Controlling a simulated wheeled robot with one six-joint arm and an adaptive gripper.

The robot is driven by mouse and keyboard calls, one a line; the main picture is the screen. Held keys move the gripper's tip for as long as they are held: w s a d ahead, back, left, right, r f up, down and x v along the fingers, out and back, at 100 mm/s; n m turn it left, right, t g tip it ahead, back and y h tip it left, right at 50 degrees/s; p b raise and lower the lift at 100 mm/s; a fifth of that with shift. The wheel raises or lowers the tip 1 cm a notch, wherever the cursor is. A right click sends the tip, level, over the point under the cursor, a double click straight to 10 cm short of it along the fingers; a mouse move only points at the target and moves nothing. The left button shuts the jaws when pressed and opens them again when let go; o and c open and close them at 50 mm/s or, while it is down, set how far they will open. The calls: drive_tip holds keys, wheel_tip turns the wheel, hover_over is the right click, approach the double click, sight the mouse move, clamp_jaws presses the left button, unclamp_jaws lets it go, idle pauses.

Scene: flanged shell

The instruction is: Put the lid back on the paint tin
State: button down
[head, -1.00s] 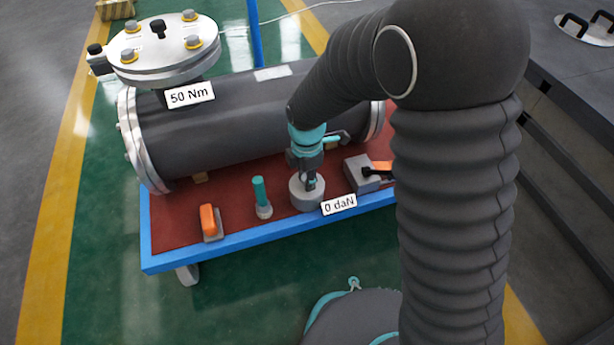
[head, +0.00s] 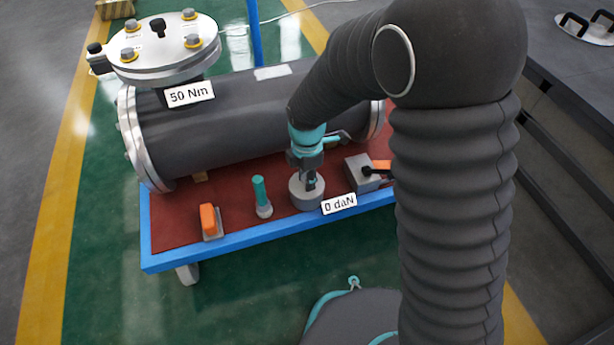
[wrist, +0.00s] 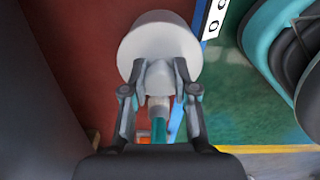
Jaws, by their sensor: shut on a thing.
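A short grey round tin (head: 305,193) stands near the front edge of the red cart top, in the middle of the head view. My gripper (head: 310,178) points down over it, its fingers close above the tin's top. In the wrist view my gripper (wrist: 156,72) is shut on a pale grey knob-like part (wrist: 158,76) in front of a pale round body (wrist: 150,42). The knob looks like the lid's grip. The fingers hide part of the top, and I cannot tell whether the lid is fully seated or slightly raised.
A teal-handled tool (head: 260,190) and an orange-handled item (head: 209,220) stand left of the tin. A grey block with a black knob (head: 362,172) is on the right. A large dark flanged cylinder (head: 250,105) lies behind. A "0 daN" label (head: 339,204) shows in front.

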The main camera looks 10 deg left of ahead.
idle(0.3)
drive_tip(key=shift+c, duration=1.7)
unclamp_jaws()
drive_tip(key=shift+r+p, duration=2.6)
drive_tip(key=shift+r, duration=0.95)
clamp_jaws()
